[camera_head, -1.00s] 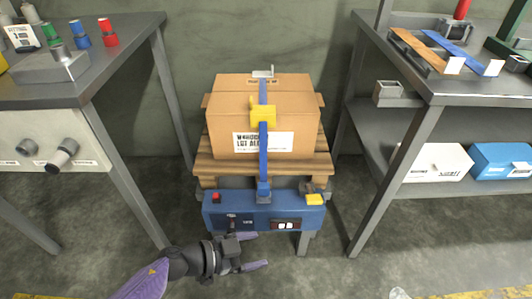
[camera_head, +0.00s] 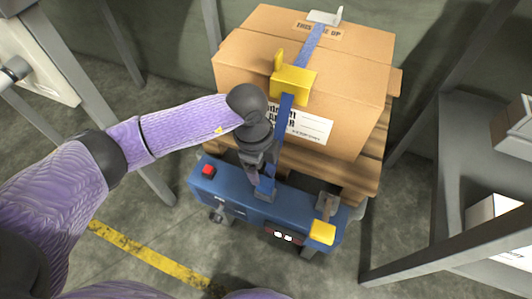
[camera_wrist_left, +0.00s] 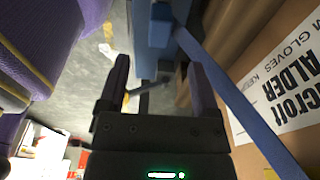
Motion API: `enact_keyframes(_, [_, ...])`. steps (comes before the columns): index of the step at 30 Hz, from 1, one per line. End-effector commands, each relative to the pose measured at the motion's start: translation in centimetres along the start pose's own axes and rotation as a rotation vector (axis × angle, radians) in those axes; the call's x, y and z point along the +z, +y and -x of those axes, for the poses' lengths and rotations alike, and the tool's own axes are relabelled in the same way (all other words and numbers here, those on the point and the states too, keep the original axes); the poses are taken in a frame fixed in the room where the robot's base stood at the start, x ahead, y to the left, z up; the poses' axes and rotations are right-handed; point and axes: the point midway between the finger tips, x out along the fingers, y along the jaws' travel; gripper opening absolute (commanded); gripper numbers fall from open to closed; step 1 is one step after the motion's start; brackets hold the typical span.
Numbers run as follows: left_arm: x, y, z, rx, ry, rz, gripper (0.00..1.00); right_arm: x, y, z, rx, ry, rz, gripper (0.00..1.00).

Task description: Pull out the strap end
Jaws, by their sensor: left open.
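A blue strap (camera_head: 285,117) runs over the cardboard box (camera_head: 245,65), through a yellow buckle (camera_head: 294,82), and down to a blue fitting (camera_head: 266,188) on the blue machine (camera_head: 235,197). My left gripper (camera_head: 256,176) points down just left of the strap's lower part, close to the fitting; the arm hides some of this area. In the left wrist view, the open gripper (camera_wrist_left: 158,66) has nothing between its fingers, and the strap (camera_wrist_left: 235,100) slants past on the right. A loose strap end cannot be clearly made out. My right gripper is not in view.
The box stands on a wooden pallet (camera_head: 355,175). The machine carries a red button (camera_head: 208,170) and a yellow part (camera_head: 322,233). A grey shelf (camera_head: 470,130) stands at right. Open floor with a yellow line (camera_head: 150,255) lies in front.

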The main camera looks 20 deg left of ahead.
Motion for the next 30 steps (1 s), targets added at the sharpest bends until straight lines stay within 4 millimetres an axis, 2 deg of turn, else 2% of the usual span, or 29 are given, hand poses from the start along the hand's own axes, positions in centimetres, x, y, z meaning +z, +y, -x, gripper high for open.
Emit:
enact_keyframes(1, [0.1,0.1,-1.9,0.008,0.001,0.0,0.81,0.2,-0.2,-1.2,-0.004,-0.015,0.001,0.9])
enact_keyframes(6, [0.1,0.1,-6.2,0.011,0.002,0.001,0.81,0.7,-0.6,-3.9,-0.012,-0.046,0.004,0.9])
enact_keyframes(9, [0.1,0.1,-8.0,0.01,0.002,0.0,0.81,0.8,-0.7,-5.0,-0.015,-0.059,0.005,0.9])
enact_keyframes(18, [-0.1,0.0,-8.0,0.001,0.003,0.0,0.79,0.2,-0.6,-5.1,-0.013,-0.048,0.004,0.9])
enact_keyframes(27, [-0.1,0.0,-8.0,0.002,0.003,0.0,0.16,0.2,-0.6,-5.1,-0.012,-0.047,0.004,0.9])
enact_keyframes(29, [-0.1,0.0,-8.0,0.002,0.003,0.0,0.03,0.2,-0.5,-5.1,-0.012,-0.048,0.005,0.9])
enact_keyframes(30, [-0.1,0.0,-8.0,0.002,0.003,0.0,0.0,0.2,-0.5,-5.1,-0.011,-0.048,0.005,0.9])
